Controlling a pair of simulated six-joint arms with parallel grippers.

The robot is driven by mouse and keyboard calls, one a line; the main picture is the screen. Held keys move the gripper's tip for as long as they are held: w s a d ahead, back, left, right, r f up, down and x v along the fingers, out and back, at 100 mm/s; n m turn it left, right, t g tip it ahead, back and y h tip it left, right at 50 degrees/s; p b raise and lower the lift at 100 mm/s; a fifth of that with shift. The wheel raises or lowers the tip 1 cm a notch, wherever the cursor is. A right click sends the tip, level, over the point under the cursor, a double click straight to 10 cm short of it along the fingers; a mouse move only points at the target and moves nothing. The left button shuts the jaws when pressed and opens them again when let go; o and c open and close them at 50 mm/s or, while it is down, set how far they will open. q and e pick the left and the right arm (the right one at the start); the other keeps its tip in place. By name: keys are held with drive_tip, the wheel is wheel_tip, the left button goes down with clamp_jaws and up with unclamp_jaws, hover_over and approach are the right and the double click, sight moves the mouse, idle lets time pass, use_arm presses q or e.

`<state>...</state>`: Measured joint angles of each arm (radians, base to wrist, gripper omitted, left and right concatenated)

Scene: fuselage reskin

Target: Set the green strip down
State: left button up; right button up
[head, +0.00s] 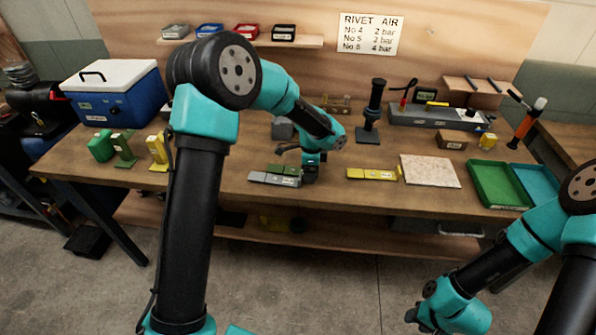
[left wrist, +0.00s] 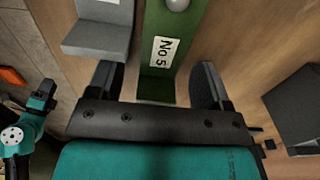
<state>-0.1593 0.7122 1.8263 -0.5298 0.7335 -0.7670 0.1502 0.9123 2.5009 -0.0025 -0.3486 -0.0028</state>
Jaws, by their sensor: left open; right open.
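The green strip (head: 279,168), labelled "No 5" in the left wrist view (left wrist: 184,30), lies beside the grey strip (head: 270,179) at the front of the bench. My left gripper (left wrist: 155,82) is open, its fingers on either side of the green strip's near end, with gaps between. In the head view my left gripper (head: 311,174) is dark and small at the strip's right end; its fingers are hard to make out there. Whether the strip rests fully on the bench is not clear. My right gripper (head: 420,318) is open and empty, low at the right, away from the bench.
A yellow strip (head: 371,174) and a speckled board (head: 430,171) lie to the right. Green (head: 500,186) and teal (head: 540,184) trays stand farther right. A grey block (left wrist: 297,108) stands beside the left gripper. Green and yellow stands and a blue cooler (head: 117,95) are at the left.

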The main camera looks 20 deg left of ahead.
use_arm(q)
drive_tip(key=shift+c, duration=0.2)
drive_tip(key=c, duration=1.1)
drive_tip(key=shift+r, duration=1.3)
drive_tip(key=s+d, duration=0.1)
drive_tip(key=s, duration=0.4)
drive_tip(key=s+d+r, duration=0.1)
drive_tip(key=s+d, duration=0.1)
drive_tip(key=s, duration=0.3)
drive_tip(key=s+d+r, duration=0.1)
drive_tip(key=s, duration=0.4)
drive_tip(key=shift+s+d+r, duration=0.15)
drive_tip(key=shift+d+r, duration=0.05)
drive_tip(key=shift+d, duration=0.2)
